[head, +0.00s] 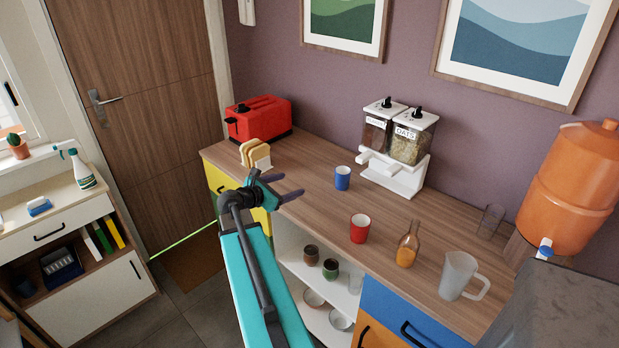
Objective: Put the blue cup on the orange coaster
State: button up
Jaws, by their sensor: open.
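The blue cup (342,178) stands upright on the wooden counter, in front of the cereal dispenser. My gripper (293,183) is open and empty. In the picture it is to the left of the blue cup and apart from it, near the counter's front edge. I cannot make out an orange coaster in this view.

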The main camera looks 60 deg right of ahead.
jog(key=w+a+f+t+y+p, duration=0.1)
jog(key=w+a+f+y, duration=0.1)
jog(key=w+a, duration=0.3)
jog(key=a+f+m+y+b, duration=0.3)
jog(key=a+f+m+y, duration=0.3)
jog(key=a+f, duration=2)
jog(key=s+a+f+m+g+y+b, duration=0.1)
jog(key=s+a+f+m+y, duration=0.1)
jog(key=s+a+f, duration=0.4)
jog(key=s+a+f+m+g+y+b, duration=0.1)
jog(key=s+a+f+m+y, duration=0.1)
jog(key=s+a+f, duration=0.5)
jog(key=s+a+f+m+g+y+b, duration=0.1)
jog(key=s+a+f, duration=0.6)
jog(key=a, duration=0.8)
jog(key=shift+s+a+m+g+y, duration=0.2)
jog(key=shift+m+g+y, duration=0.35)
jog(key=shift+m, duration=0.65)
jog(key=shift+f, duration=0.1)
